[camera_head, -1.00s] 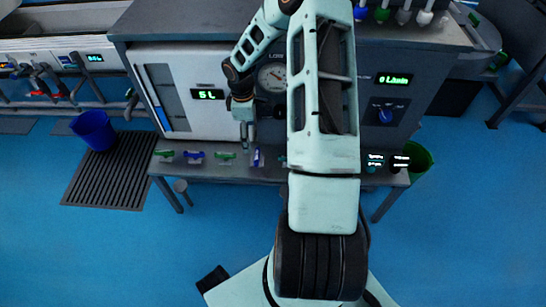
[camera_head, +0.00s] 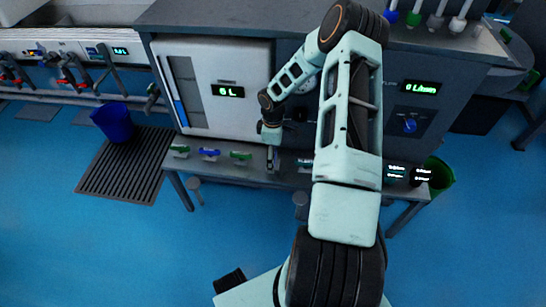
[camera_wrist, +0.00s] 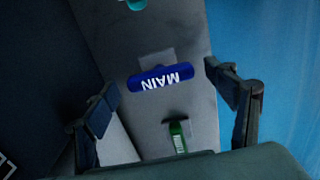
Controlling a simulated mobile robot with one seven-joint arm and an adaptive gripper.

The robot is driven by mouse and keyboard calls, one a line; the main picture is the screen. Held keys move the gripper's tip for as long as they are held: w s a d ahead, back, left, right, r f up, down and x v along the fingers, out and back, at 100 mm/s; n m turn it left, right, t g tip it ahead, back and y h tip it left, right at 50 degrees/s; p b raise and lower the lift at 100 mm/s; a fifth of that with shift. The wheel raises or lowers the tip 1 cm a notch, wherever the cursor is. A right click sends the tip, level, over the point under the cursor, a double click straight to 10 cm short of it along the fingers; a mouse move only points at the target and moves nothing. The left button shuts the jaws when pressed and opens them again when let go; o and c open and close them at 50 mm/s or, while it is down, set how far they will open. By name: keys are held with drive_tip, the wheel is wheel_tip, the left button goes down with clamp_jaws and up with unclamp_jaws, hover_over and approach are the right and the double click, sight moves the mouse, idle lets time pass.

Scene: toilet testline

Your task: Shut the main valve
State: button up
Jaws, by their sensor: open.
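The main valve's blue handle (camera_wrist: 160,78), marked MAIN, sits on a grey plate in the wrist view and lies crosswise on the shelf. My gripper (camera_wrist: 163,98) is open, with one finger off each end of the handle and no visible contact. In the head view my gripper (camera_head: 271,156) is over the shelf at the front of the grey bench. It hides the main valve there.
A green handle (camera_wrist: 178,138) lies close beside the main valve, turned lengthwise along the shelf (camera_wrist: 190,40). In the head view, a green (camera_head: 180,150) and a blue handle (camera_head: 209,153) sit further left. A blue bucket (camera_head: 113,122) and green bin (camera_head: 438,175) flank the bench.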

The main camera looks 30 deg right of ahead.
drive_tip(key=c, duration=1.2)
drive_tip(key=shift+o, duration=0.2)
drive_tip(key=shift+m, duration=0.3)
drive_tip(key=m, duration=0.3)
drive_tip(key=shift+m, duration=0.3)
drive_tip(key=m, duration=0.4)
drive_tip(key=shift+m+b, duration=0.3)
drive_tip(key=shift+b, duration=0.1)
drive_tip(key=m, duration=0.4)
drive_tip(key=shift+m, duration=0.3)
drive_tip(key=shift+m+b, duration=0.35)
drive_tip(key=shift+m, duration=1.85)
